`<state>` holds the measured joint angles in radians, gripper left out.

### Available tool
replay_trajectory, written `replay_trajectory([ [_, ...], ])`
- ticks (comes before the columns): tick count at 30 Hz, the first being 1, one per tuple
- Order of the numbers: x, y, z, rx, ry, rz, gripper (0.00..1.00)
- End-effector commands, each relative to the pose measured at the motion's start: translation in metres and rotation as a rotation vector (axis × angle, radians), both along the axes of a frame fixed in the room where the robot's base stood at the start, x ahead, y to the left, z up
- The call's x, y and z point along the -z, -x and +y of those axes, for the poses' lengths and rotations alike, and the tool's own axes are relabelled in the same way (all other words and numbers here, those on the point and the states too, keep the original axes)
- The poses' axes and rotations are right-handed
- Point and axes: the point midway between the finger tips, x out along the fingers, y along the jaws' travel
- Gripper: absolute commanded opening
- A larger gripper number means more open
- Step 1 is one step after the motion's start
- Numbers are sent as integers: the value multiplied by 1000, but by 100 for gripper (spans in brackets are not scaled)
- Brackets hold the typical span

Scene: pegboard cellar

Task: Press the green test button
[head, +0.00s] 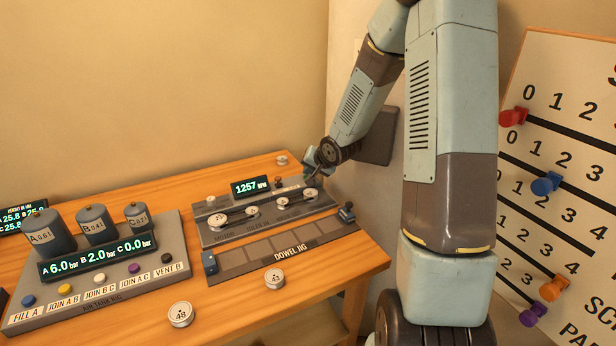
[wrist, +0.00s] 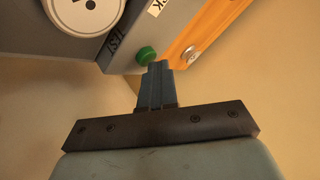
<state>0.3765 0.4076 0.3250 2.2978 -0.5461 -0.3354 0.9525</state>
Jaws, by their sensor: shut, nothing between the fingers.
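The green test button (wrist: 147,55) is a small round knob on the front edge of a grey panel in the wrist view, beside a label that reads TEST. My gripper (wrist: 158,66) is shut and empty. Its fingertips overlap the button's lower right edge in that view; I cannot tell whether they touch it. In the head view my gripper (head: 309,178) is at the right end of the grey motor rig (head: 215,239), and the green button cannot be made out there.
A dowel jig (head: 234,256) lies in front. A rig with three cylinders (head: 100,294) stands at the left. Loose weights (head: 180,314) sit on the wooden table (head: 232,321). A pegboard (head: 572,140) is at the right.

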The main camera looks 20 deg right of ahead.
Motion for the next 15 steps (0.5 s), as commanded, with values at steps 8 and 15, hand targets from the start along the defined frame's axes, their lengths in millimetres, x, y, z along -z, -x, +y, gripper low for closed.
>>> replay_trajectory([
  [8,-13,0,-1,1,0,-1,0],
  [15,-15,0,0,0,0,0,0],
])
